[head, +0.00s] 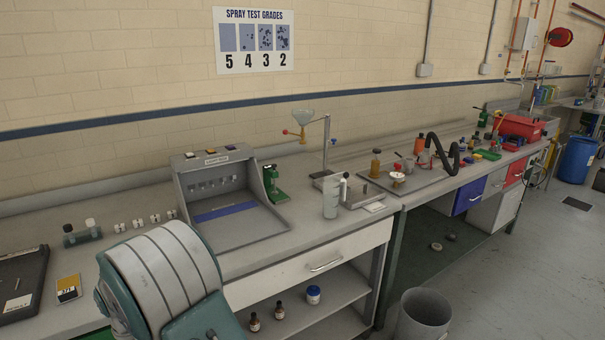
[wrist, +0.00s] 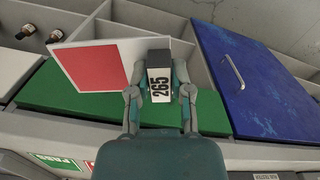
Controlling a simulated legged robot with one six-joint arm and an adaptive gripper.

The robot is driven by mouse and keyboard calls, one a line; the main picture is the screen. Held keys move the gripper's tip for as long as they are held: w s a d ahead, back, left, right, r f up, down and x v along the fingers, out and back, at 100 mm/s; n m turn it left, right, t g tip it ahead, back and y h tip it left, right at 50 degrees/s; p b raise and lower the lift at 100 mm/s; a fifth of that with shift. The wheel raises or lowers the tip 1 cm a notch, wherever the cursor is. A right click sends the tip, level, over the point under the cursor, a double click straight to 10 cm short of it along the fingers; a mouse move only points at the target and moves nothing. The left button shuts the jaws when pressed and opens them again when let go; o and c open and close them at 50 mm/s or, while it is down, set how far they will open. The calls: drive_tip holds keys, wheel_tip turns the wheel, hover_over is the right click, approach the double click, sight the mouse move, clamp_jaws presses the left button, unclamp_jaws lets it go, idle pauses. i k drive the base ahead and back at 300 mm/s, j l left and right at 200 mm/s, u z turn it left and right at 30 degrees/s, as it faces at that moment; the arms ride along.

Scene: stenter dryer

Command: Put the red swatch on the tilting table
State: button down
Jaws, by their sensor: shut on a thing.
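The red swatch (wrist: 92,66) is a red square on a white card in the wrist view. A dark block labelled 265 (wrist: 160,84) adjoins its right edge. My gripper (wrist: 161,92) is shut on this block, one finger on each side. The card appears tilted above a green surface; I cannot tell whether they touch. The swatch and my gripper's fingers are not visible in the head view.
The wrist view shows a green surface (wrist: 60,98), a blue panel with a handle (wrist: 240,75), and PASS lettering (wrist: 55,161). On the bench are a grey booth (head: 265,222), a beaker (head: 331,198) and several bottles. A bin (head: 424,315) stands on the floor.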

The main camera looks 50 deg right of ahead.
sight(353, 182)
drive_tip(key=k+l+z, duration=0.15)
drive_tip(key=l+z, duration=0.25)
drive_tip(key=l, duration=0.45)
drive_tip(key=l+z, duration=0.4)
drive_tip(key=l, duration=0.5)
